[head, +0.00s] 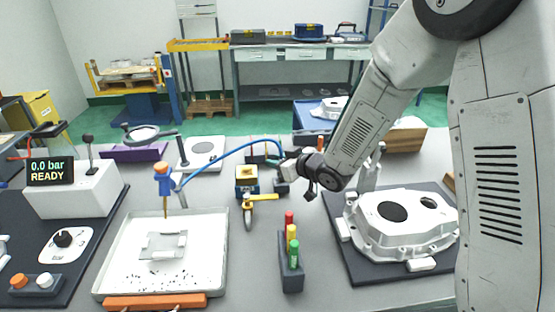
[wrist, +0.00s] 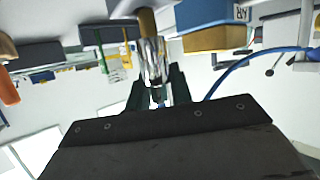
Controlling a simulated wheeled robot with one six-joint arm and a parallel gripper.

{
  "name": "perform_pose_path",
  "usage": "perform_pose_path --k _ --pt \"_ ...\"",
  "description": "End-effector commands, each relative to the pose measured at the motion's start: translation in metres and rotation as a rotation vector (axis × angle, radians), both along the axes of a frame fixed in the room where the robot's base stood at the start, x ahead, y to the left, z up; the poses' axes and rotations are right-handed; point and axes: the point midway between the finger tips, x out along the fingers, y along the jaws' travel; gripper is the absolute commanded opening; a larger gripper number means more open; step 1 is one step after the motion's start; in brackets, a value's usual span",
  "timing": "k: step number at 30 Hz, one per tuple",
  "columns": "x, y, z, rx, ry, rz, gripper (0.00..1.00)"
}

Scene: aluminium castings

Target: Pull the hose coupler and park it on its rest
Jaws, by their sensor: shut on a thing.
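My gripper (head: 280,168) is above the middle of the bench in the head view. In the wrist view my gripper's dark fingers (wrist: 159,88) are shut on the hose coupler (wrist: 153,60), a shiny metal sleeve. A brass-coloured piece (wrist: 147,22) lies in line with its far end; I cannot tell whether the two are joined. The blue hose (head: 228,151) arches from the left toward my gripper; it also shows at the right of the wrist view (wrist: 245,63). A small dark block (head: 281,187) is below my gripper. I cannot tell which piece is the rest.
A yellow-handled valve (head: 261,197) and a blue-yellow block (head: 247,180) stand close by. A rack of coloured markers (head: 291,275) is in front. A white casting (head: 404,225) is at right, a white tray (head: 215,223) at left. A display (head: 50,171) reads 0.0 bar READY.

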Motion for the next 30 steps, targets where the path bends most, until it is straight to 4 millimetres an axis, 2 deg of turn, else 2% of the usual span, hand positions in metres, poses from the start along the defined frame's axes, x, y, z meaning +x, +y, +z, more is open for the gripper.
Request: perform_pose_path --k 25,26,27,28,30 --pt "0.000 0.000 -0.021 -0.001 -0.001 0.000 0.00" --pt "0.000 0.000 -0.021 -0.001 -0.001 0.000 0.27" --pt "0.000 0.000 -0.021 -0.001 -0.001 0.000 0.39" --pt "0.000 0.000 -0.021 -0.001 -0.001 0.000 0.47" --pt "0.000 0.000 -0.021 -0.001 -0.001 0.000 0.47"
